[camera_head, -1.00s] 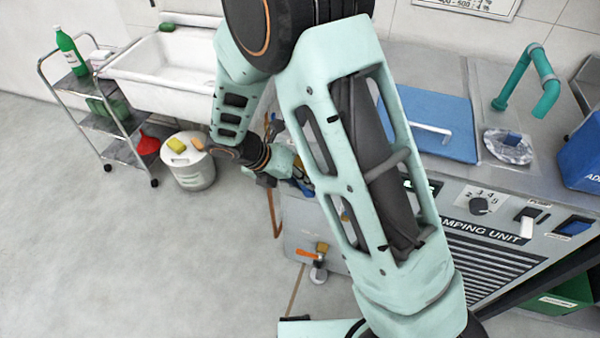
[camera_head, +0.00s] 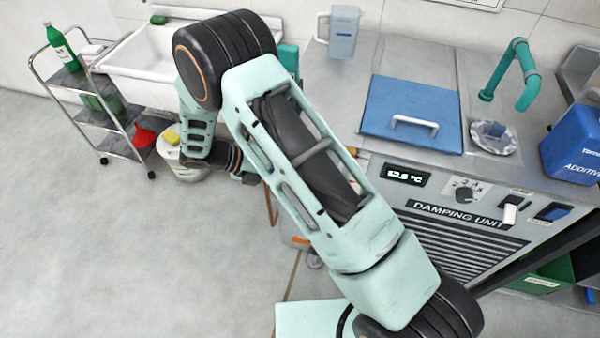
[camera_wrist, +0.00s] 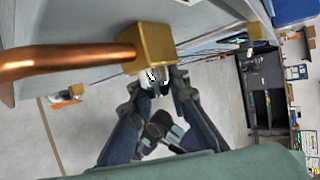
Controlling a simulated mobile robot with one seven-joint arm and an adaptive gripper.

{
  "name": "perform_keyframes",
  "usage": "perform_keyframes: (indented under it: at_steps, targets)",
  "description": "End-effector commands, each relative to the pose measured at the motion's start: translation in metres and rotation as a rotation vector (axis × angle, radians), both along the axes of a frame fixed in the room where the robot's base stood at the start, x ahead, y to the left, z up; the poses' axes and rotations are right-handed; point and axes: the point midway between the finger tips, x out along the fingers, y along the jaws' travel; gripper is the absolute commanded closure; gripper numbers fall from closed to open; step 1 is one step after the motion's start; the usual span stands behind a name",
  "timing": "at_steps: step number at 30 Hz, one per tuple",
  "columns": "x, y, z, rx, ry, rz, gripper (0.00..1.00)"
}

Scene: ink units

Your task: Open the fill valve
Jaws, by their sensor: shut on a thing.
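The fill valve (camera_wrist: 150,45) shows in the wrist view as a brass block on a copper pipe (camera_wrist: 70,60), with a short silvery stem below it. My gripper (camera_wrist: 158,88) is at this stem, its two dark blue fingers closed on the valve's handle, most of which the fingertips hide. How far the handle is turned cannot be told.
The damping unit (camera_head: 465,222) stands right of my arm, with a blue lid (camera_head: 390,105) and a teal tap (camera_head: 520,75) on top. An orange-handled valve (camera_head: 300,241) sits low on its left. A steel trolley (camera_head: 90,115) stands left.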

Motion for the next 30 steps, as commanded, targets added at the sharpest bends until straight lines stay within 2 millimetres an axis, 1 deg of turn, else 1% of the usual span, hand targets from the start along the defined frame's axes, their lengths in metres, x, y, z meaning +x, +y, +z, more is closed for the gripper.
perform_keyframes:
  at_steps: [8, 9, 13, 14, 23, 26, 30]
  targets:
    - [0.0, 0.0, 0.0, 0.0, 0.001, 0.0, 1.0]
    - [0.0, 0.0, 0.0, 0.0, 0.001, 0.0, 0.82]
    - [0.0, 0.0, 0.0, 0.0, 0.001, 0.0, 0.68]
    - [0.0, 0.0, 0.0, 0.0, 0.001, 0.0, 0.67]
    - [0.0, 0.002, 0.001, 0.001, 0.0, 0.0, 0.67]
    - [-0.001, 0.009, 0.005, 0.003, -0.001, 0.001, 0.67]
    - [-0.003, 0.031, 0.019, 0.003, -0.002, 0.003, 0.67]
